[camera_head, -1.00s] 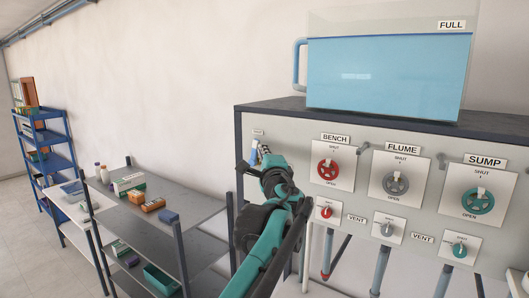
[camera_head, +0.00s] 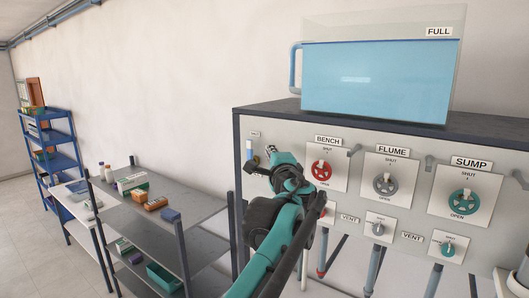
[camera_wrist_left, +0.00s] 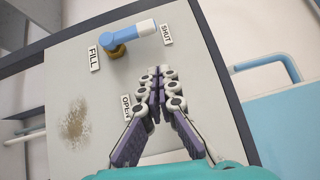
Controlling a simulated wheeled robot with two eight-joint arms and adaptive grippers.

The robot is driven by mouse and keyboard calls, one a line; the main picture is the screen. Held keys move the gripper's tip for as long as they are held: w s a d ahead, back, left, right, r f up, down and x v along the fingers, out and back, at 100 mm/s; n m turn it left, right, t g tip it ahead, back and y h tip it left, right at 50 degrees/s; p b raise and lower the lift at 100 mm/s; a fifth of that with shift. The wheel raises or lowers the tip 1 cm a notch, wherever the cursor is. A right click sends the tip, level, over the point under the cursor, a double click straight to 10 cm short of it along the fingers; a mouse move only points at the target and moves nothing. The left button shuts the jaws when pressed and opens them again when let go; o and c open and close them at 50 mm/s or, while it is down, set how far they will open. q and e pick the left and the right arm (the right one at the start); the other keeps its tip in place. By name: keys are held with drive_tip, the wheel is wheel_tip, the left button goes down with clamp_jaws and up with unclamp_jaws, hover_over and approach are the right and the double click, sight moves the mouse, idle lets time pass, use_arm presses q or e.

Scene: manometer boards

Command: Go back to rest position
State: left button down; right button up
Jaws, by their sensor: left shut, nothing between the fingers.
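My left gripper (camera_head: 270,150) is shut and empty in front of the panel, just left of the BENCH valve. In the left wrist view its fingers (camera_wrist_left: 165,75) come together near the OPEN label (camera_wrist_left: 127,107). The FILL valve's blue lever (camera_wrist_left: 130,34) has a white tip pointing at the SHUT label (camera_wrist_left: 166,34). The lever also shows in the head view (camera_head: 249,150), left of the fingertips and apart from them. My right gripper is not in view.
The board (camera_head: 350,215) carries the red BENCH (camera_head: 321,171), grey FLUME (camera_head: 385,184) and teal SUMP (camera_head: 463,203) wheels. A water tank (camera_head: 380,80) marked FULL stands on top. A grey shelf rack (camera_head: 200,185) and a blue rack (camera_head: 60,160) stand left.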

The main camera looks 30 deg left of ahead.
use_arm(q)
drive_tip(key=shift+r+b+v, duration=0.3)
drive_tip(key=shift+b+v, duration=0.6)
drive_tip(key=shift+v, duration=3.15)
drive_tip(key=s+f+n+g+h+b, duration=0.2)
drive_tip(key=s+f+b, duration=0.35)
drive_tip(key=f, duration=0.95)
drive_tip(key=s+f+n+g+h+b, duration=0.1)
drive_tip(key=s+f+n+h+b, duration=0.15)
drive_tip(key=f+b, duration=0.95)
drive_tip(key=s+f+n+g+h+b, duration=0.1)
drive_tip(key=s+f+n+g+b, duration=0.2)
drive_tip(key=f, duration=1.6)
drive_tip(key=s+d+f+n+h+b, duration=0.1)
drive_tip(key=s+d+f+h+b, duration=0.1)
drive_tip(key=f, duration=0.8)
drive_tip(key=s+d+f+n+h+b, duration=0.1)
drive_tip(key=s+d+f+b, duration=0.4)
drive_tip(key=f, duration=0.6)
drive_tip(key=s+d+f+n+g+h+b, duration=0.1)
drive_tip(key=s+d+f+h+b, duration=0.3)
drive_tip(key=f, duration=0.7)
drive_tip(key=d+b, duration=0.2)
drive_tip(key=shift+b, duration=0.3)
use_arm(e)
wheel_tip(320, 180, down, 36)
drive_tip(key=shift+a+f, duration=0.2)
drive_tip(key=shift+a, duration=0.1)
